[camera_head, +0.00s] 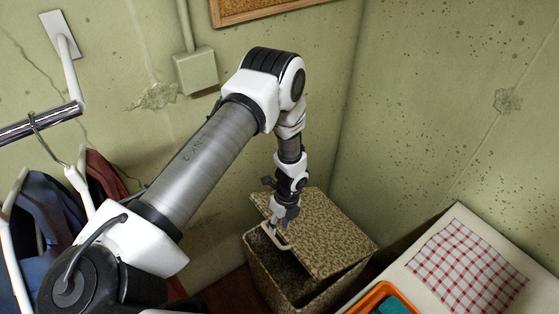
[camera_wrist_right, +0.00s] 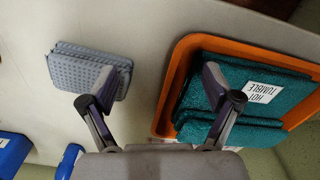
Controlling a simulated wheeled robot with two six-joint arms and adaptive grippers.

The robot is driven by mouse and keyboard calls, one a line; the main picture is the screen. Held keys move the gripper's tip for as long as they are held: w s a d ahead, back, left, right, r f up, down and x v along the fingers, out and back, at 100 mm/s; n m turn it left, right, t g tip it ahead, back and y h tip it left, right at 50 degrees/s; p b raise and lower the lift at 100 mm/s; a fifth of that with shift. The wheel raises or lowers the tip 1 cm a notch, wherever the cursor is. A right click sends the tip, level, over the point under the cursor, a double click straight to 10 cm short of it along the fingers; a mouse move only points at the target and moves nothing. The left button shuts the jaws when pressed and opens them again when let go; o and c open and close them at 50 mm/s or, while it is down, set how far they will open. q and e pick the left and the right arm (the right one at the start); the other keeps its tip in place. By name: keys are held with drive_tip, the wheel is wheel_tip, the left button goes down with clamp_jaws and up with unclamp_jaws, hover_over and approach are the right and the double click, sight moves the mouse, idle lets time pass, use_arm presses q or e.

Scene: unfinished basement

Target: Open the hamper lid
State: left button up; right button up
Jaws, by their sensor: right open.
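The hamper (camera_head: 262,276) is a speckled brown box in the corner in the head view. A pale loop handle (camera_head: 275,240) is at the lid's near left edge. My left gripper (camera_head: 279,222) points down at this handle and appears to touch it; its fingers are too small to tell whether they grip. My right gripper (camera_wrist_right: 159,73) is open and empty in the right wrist view, above a pale surface.
An orange tray (camera_wrist_right: 167,92) holds folded teal towels (camera_wrist_right: 246,95) with a white tag. Folded grey cloths (camera_wrist_right: 90,70) lie left of it. A pale counter (camera_head: 463,224) with a checked cloth (camera_head: 468,270) stands right of the hamper. Clothes (camera_head: 45,235) hang at left.

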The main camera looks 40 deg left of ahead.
use_arm(q)
wheel_tip(320, 180, up, 11)
drive_tip(key=w, duration=0.2)
drive_tip(key=shift+d, duration=0.3)
drive_tip(key=shift+w, duration=0.1)
